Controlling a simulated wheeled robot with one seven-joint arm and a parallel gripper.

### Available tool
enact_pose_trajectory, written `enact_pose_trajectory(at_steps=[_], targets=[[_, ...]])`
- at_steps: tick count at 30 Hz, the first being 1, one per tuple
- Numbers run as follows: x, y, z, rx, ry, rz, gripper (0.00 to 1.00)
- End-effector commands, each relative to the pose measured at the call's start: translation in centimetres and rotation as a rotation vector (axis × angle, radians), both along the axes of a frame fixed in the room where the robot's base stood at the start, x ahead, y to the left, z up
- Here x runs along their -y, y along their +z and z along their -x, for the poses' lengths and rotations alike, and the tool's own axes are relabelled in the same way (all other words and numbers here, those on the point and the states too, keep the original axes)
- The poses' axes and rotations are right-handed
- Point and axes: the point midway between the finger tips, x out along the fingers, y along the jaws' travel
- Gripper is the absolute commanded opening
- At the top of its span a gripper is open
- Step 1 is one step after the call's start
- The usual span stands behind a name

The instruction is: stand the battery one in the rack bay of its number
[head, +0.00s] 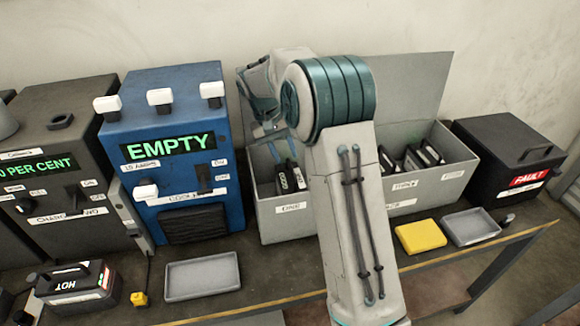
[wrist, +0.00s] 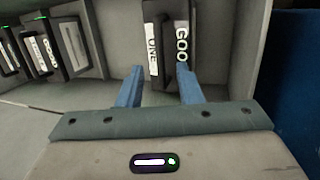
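The battery one (wrist: 153,50), a dark block with white "ONE" and "GOO…" lettering, stands in an end bay of the grey rack (wrist: 225,75) in the wrist view. In the head view the battery (head: 290,178) stands in the rack's left bay, behind a front label reading "ONE" (head: 291,207). My gripper (wrist: 160,70) has its two blue fingers apart at the battery's near end. A gap shows between the fingers and the battery's dark handle. Whether either finger touches the case I cannot tell. In the head view my arm hides the rack's middle.
Several other batteries (head: 411,160) stand in the rack's right part. A blue "EMPTY" machine (head: 178,115) is left of the rack, a black "FAULT" box (head: 508,165) right. A battery marked "HOT" (head: 75,284), grey trays (head: 202,277) and a yellow pad (head: 420,236) lie in front.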

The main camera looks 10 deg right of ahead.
Motion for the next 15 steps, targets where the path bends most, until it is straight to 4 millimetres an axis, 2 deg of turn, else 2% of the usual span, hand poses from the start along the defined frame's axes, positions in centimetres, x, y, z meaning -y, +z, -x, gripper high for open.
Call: enact_pose_trajectory(at_steps=[4,10,15], targets=[[-0.8,2.8,-0.5,0.003,0.000,0.000,0.32],[-1.4,4.8,-0.7,0.002,0.001,0.000,0.32],[-1.2,6.4,0.9,0.022,0.009,-0.019,0.32]])
